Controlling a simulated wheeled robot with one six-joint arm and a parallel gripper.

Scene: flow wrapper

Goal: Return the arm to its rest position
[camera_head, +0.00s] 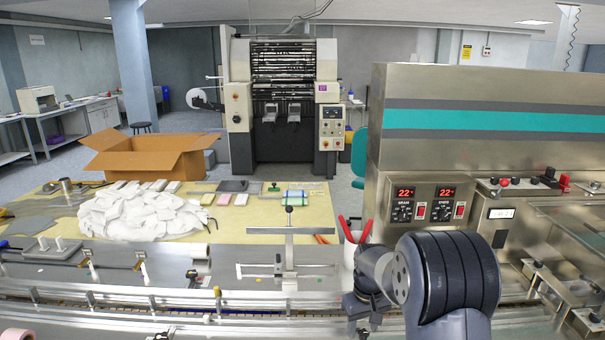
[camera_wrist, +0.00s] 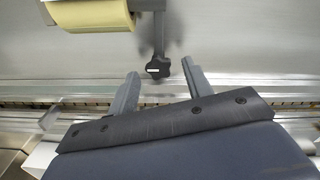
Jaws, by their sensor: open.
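My arm shows at the lower right of the head view, folded in front of the flow wrapper (camera_head: 480,175). Beyond the fingertips are a black knob (camera_wrist: 158,67) on a metal post and the machine's metal surface. Whether the fingers touch anything cannot be told, but no contact shows.
A conveyor rail (camera_head: 150,298) runs across the front. A white cup with red-handled tools (camera_head: 350,250) stands close to my arm. A yellow roll (camera_wrist: 90,14) shows in the wrist view.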

